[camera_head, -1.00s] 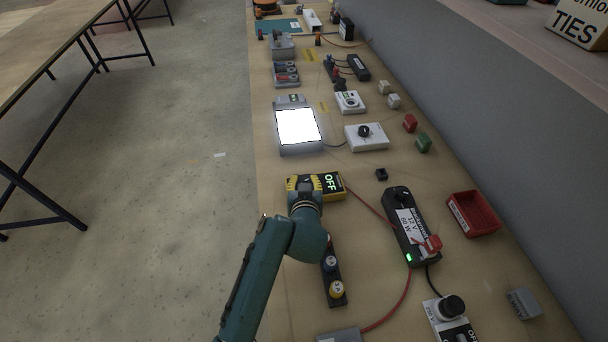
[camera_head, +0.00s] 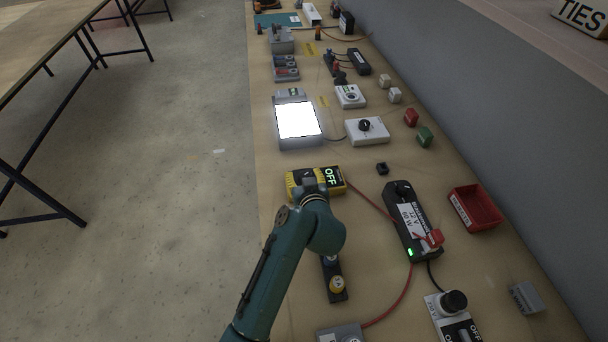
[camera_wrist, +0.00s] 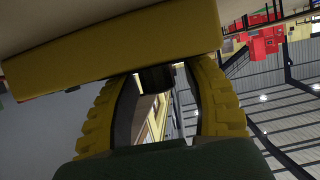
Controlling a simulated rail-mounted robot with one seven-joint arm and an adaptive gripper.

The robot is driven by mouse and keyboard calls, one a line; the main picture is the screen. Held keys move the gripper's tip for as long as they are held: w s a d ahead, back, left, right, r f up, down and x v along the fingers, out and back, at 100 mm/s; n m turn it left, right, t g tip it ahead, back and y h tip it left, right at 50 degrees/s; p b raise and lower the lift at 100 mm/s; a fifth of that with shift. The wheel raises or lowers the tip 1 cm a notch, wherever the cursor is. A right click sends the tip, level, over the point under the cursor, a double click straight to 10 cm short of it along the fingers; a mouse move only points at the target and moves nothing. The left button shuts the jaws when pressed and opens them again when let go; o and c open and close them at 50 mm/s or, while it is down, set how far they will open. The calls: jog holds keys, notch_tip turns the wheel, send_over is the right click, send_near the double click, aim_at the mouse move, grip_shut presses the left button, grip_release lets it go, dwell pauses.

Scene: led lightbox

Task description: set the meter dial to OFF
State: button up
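The yellow meter (camera_head: 300,178) lies on the bench, with a dark display that reads OFF in green at its right end. My gripper (camera_head: 311,184) is at the meter's face, and my wrist hides much of it in the head view. In the wrist view the meter's yellow body (camera_wrist: 110,50) spans the top. A black dial (camera_wrist: 157,79) sticks out from it between the yellow ribbed fingertips of my gripper (camera_wrist: 160,85). Narrow light gaps seem to show beside the dial, so the fingers look parted around it. The dial's pointer and markings are hidden.
A black power supply (camera_head: 412,222) with a green light stands to the right, joined by a red cable. A black strip with round knobs (camera_head: 334,281) lies in front, partly behind my arm. A lit panel (camera_head: 297,120) stands behind. A red bin (camera_head: 475,207) is farther right.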

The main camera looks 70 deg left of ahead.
jog(key=shift+o, duration=0.2)
jog(key=shift+r, duration=0.15)
jog(key=shift+d+r, duration=0.2)
jog(key=shift+d, duration=0.2)
jog(key=v, duration=1.1)
jog(key=shift+d+f, duration=0.1)
jog(key=shift+d, duration=0.05)
